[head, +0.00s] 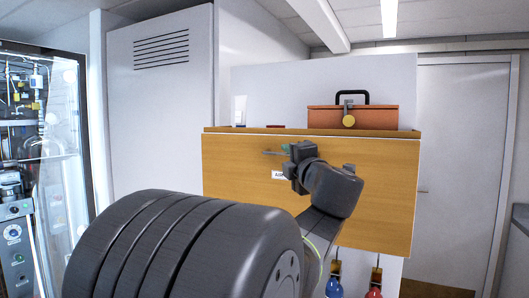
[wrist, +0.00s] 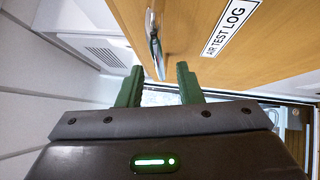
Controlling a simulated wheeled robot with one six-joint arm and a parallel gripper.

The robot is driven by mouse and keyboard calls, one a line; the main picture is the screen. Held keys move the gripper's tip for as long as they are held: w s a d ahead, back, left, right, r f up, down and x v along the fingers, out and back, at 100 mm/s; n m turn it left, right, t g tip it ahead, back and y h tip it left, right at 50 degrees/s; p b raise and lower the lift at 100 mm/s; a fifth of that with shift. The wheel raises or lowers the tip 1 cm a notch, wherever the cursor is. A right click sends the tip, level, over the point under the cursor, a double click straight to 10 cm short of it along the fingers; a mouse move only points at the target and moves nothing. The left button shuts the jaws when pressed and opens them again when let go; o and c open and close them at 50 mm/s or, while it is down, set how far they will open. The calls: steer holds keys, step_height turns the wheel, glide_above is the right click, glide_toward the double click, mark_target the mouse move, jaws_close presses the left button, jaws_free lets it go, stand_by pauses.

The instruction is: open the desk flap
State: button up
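The desk flap (head: 370,205) is a closed, upright wooden panel on the front of a white cabinet. In the wrist view the flap (wrist: 275,40) shows its "AIR TEST LOG" label. A slim metal handle (wrist: 153,42) stands out from the flap, and its near end appears between the green fingertips. My gripper (wrist: 160,72) is open, with a finger on either side of the handle and a gap to each. In the head view my gripper (head: 288,152) is in front of the flap's upper middle, partly hiding the label.
A brown toolbox (head: 378,117) with a black handle sits on the ledge above the flap. A white cup (head: 239,110) stands at the ledge's left. Blue (head: 333,288) and red (head: 374,292) items hang below. A glass-fronted equipment cabinet (head: 60,140) is at left.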

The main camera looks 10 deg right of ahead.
mark_target(284, 155)
steer(key=shift+x, duration=1.8)
jaws_close()
